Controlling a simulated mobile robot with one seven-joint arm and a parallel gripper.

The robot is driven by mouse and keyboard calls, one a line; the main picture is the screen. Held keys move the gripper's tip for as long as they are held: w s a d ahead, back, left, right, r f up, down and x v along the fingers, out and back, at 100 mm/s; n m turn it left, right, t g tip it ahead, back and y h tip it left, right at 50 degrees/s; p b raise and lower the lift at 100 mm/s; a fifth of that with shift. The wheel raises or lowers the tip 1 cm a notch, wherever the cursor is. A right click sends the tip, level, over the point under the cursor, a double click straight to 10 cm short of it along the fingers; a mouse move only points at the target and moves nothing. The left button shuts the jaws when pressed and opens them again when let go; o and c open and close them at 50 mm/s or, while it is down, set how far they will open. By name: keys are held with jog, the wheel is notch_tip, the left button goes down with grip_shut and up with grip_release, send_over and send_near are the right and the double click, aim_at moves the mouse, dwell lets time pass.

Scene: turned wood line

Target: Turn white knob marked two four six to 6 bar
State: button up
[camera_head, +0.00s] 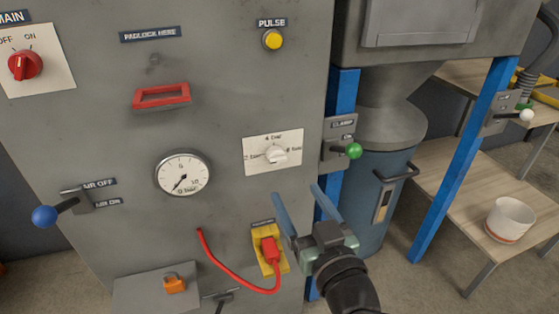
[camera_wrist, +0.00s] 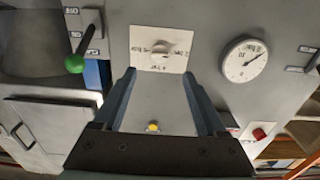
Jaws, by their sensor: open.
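The white knob (camera_head: 275,156) sits on a white plate (camera_head: 255,151) on the grey cabinet front. The plate has "bar" marks at left, top and right, too small to read surely. I cannot tell which mark the knob points at. In the wrist view, which is turned over, the knob (camera_wrist: 165,52) lies beyond the fingertips, roughly between them. My gripper (camera_head: 296,192) is open and empty, below and slightly right of the knob, apart from it. Its two fingers also frame the wrist view (camera_wrist: 159,74). The gauge (camera_head: 183,173) has its needle toward lower left.
A green-ended lever (camera_head: 353,151) sticks out right of the knob, near a blue post (camera_head: 345,95). A red plug (camera_head: 269,250) with a cable sits below. A blue-ended lever (camera_head: 44,216) is at left. A yellow button (camera_head: 272,40) is above.

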aim_at(279, 163)
jog(key=b+x, duration=0.1)
jog(key=x, duration=0.9)
jog(key=shift+w+a, duration=0.1)
jog(key=shift+w, duration=0.2)
grip_shut()
